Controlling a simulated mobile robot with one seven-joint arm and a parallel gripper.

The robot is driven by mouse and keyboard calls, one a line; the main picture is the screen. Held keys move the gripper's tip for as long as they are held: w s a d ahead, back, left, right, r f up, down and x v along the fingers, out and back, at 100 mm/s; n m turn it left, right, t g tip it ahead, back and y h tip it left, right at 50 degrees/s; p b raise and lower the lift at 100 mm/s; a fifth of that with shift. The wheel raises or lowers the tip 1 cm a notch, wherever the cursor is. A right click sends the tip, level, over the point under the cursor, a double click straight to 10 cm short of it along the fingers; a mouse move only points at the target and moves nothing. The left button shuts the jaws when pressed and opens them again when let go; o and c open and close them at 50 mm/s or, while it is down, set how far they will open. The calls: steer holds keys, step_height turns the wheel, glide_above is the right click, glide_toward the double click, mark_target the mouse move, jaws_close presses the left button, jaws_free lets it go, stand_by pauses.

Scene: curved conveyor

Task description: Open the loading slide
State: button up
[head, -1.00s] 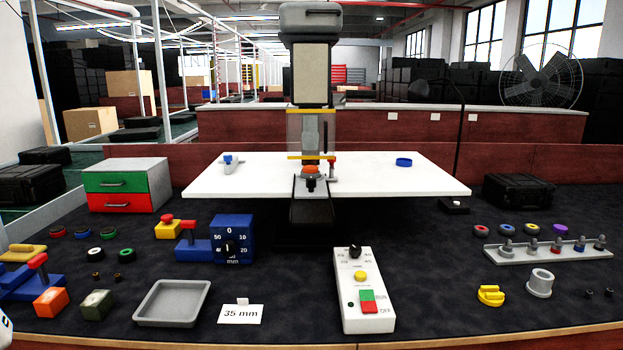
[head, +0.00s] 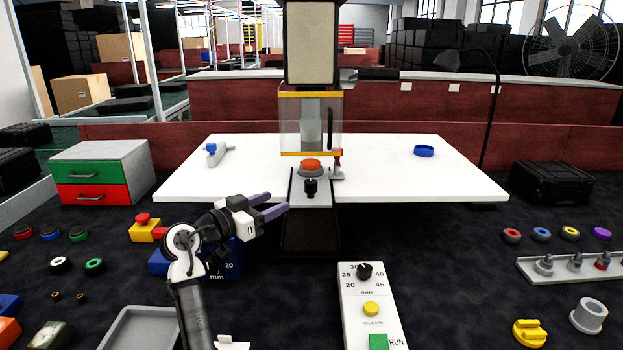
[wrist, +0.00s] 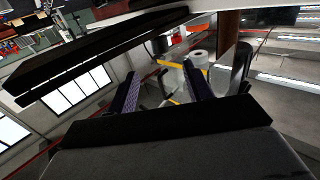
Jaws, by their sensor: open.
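The loading slide (head: 311,199) is a grey strip with an upright black knob (head: 310,186) at the base of the press, in the middle of the head view. An orange round piece (head: 311,165) sits behind the knob, below the clear guard (head: 297,126). My gripper (head: 278,203) is open and empty, just left of the slide's front part, with its purple fingers pointing right. It appears apart from the knob. In the tilted wrist view, both fingers of my gripper (wrist: 160,72) are spread, with the guard's yellow edging beyond them.
A white table (head: 420,180) extends on both sides of the press. A white control box (head: 352,306) stands in front. My arm covers part of the blue gauge block (head: 230,262). A red-knobbed lever (head: 337,160) stands just right of the orange piece.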

mark_target(306, 188)
steer(key=p+x, duration=0.3)
steer(key=x, duration=1)
steer(key=shift+p, duration=0.35)
jaws_close()
